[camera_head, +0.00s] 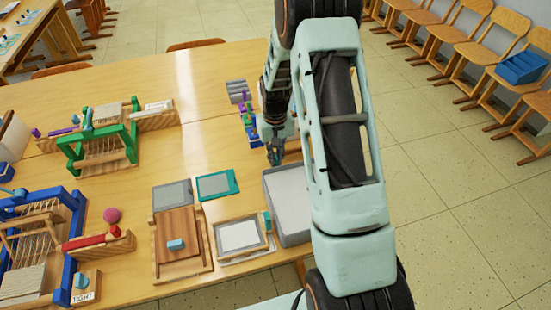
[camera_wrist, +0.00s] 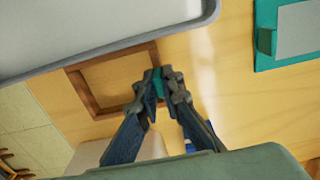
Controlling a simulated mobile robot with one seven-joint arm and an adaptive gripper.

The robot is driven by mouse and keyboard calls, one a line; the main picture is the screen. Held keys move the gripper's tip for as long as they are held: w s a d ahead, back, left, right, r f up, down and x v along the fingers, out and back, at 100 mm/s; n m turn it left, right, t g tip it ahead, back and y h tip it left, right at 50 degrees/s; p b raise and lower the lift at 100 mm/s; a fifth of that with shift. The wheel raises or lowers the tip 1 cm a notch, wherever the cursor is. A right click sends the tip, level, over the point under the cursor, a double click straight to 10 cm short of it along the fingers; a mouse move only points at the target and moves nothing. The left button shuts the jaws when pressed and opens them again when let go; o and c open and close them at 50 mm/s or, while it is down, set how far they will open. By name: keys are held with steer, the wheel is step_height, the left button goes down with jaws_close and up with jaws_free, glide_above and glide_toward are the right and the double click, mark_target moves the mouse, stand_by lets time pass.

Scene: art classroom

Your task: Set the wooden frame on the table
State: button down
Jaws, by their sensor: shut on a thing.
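The wooden frame (camera_wrist: 108,58) is a thin brown rectangle with an open middle, in the wrist view left of the fingers. My gripper (camera_wrist: 160,86) is shut on a small teal piece at the frame's right edge, which seems to be its grip. In the head view my gripper (camera_head: 274,154) is low over the right part of the wooden table (camera_head: 222,145), and my arm hides most of the frame. I cannot tell whether the frame touches the table or hangs just above it.
A grey tray (camera_head: 271,205) lies close to the frame, also in the wrist view (camera_wrist: 110,30). A teal-edged screen (camera_head: 217,185) and a framed white panel (camera_head: 242,235) are left of it. Small coloured items stand behind my gripper. Bare table lies to the left.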

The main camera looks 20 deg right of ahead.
steer(key=shift+f+b, duration=0.45)
stand_by(0.5)
stand_by(0.3)
steer(key=c, duration=2)
jaws_free()
step_height(320, 180, up, 12)
steer(key=shift+r, duration=0.1)
